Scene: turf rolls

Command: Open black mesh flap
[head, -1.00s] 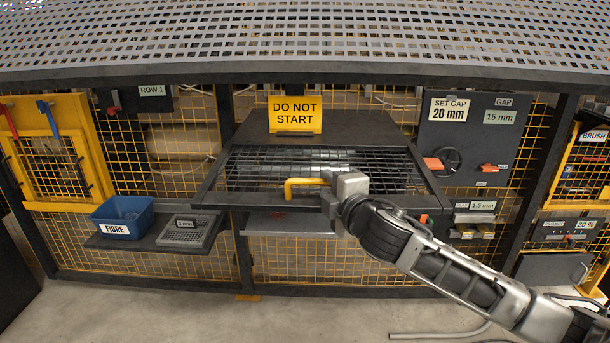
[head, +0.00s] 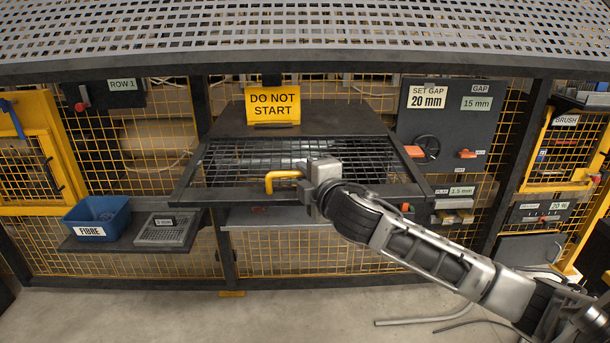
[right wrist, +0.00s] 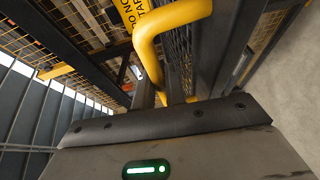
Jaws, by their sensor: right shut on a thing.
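The black mesh flap (head: 225,152) lies over the opening in the middle of the machine front, below the DO NOT START sign. It looks down, with its dark front bar (head: 230,194) roughly level. A yellow handle (head: 283,174) stands on the bar. My right gripper (head: 312,178) is shut on the right part of this handle and partly covers it. In the right wrist view the yellow handle (right wrist: 170,28) bends down close to the gripper body; the fingertips are hard to make out. My left gripper is not in view.
The yellow DO NOT START sign (head: 272,106) stands behind the flap. A blue FIBRE bin (head: 97,216) and a grey tray (head: 165,231) sit on a shelf at left. The SET GAP panel (head: 440,125) is at right. A perforated canopy (head: 300,30) overhangs.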

